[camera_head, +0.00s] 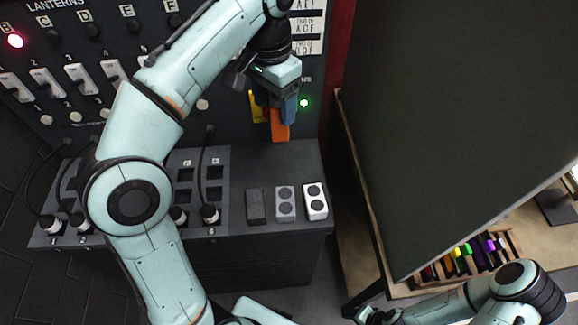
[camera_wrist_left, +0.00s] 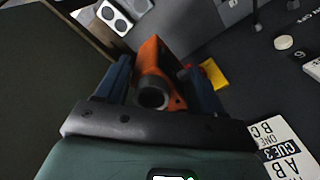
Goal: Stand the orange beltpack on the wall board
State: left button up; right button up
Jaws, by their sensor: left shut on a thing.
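My left gripper (camera_head: 281,106) is in front of the lower right part of the dark wall board (camera_head: 225,130). Its blue fingers are shut on the orange beltpack (camera_head: 280,130), which hangs below the fingertips just above the desk. In the left wrist view the orange beltpack (camera_wrist_left: 152,57) sits between the two fingers, with a round dark-centred fitting facing the camera. Whether it touches the board cannot be told. A yellow piece (camera_head: 256,107) is just left of the gripper at the board.
The desk (camera_head: 290,155) carries a dark, a grey and a white two-button box (camera_head: 315,201) at its right end. Cables and plugs (camera_head: 209,214) stand at its left. The board has switches and a lit red lamp (camera_head: 15,41). A green light (camera_head: 304,103) glows beside the gripper.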

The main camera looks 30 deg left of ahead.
pick_arm(q)
jog(key=f+b, duration=0.1)
jog(key=f, duration=0.2)
jog(key=s+f+b, duration=0.1)
jog(key=f, duration=0.2)
jog(key=f+b, duration=0.1)
jog(key=f, duration=0.2)
jog(key=shift+s+f+b, duration=0.2)
jog(key=shift+f+b, duration=0.1)
jog(key=shift+f, duration=0.05)
notch_tip(320, 180, down, 10)
jog(key=b, duration=0.2)
jog(key=shift+w, duration=0.35)
pick_arm(e)
jog(key=s+f, duration=0.6)
jog(key=f, duration=0.1)
jog(key=shift+s+f+g, duration=0.15)
jog(key=shift+f+g, duration=0.15)
jog(key=shift+f, duration=0.05)
pick_arm(q)
jog(key=shift+f, duration=0.2)
jog(key=o, duration=1.5)
